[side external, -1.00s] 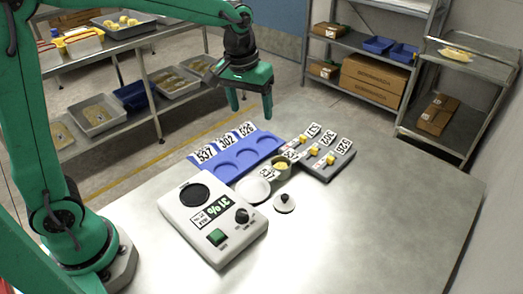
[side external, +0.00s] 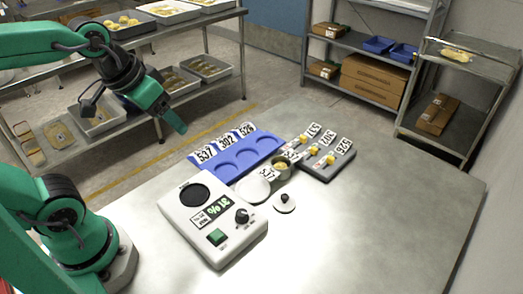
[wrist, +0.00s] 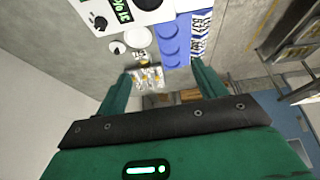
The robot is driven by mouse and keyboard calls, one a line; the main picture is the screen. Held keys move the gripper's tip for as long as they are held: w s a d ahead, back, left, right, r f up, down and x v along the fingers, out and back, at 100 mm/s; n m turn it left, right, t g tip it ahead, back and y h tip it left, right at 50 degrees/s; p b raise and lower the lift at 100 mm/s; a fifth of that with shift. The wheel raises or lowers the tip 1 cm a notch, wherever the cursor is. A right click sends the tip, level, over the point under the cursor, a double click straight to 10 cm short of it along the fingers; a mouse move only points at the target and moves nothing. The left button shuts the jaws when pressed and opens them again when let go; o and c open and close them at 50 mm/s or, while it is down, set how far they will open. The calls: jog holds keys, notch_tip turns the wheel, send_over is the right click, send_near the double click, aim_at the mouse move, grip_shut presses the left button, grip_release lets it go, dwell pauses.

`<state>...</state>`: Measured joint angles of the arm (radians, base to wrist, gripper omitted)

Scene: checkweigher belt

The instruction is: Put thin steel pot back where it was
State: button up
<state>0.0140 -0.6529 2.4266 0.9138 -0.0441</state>
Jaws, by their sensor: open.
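The small steel pot (side external: 284,173) stands upright on the table between a white round disc (side external: 254,189) and the grey block (side external: 330,171). Yellow shows inside it, and a tag reading 537 is at its front. The blue tray (side external: 223,174) behind it has three empty round recesses, tagged 537, 302 and 526. A lid with a black knob (side external: 285,203) lies in front of the pot. My gripper (side external: 178,127) is open and empty, high up to the left of the tray. In the wrist view its two fingers (wrist: 162,88) are spread apart.
A white machine with a dark round plate and a green display (side external: 213,219) stands at the front left. The grey block holds several yellow-marked pieces with tags. The table's right side is clear. Shelves (side external: 370,70) stand behind.

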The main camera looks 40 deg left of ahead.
jog(key=shift+s+a+f, duration=0.1)
jog(key=shift+s+f, duration=0.1)
jog(key=shift+s, duration=0.3)
jog(key=shift+s+a+f, duration=0.1)
jog(key=shift+s+f, duration=0.1)
jog(key=shift+s, duration=0.3)
dwell(0.6)
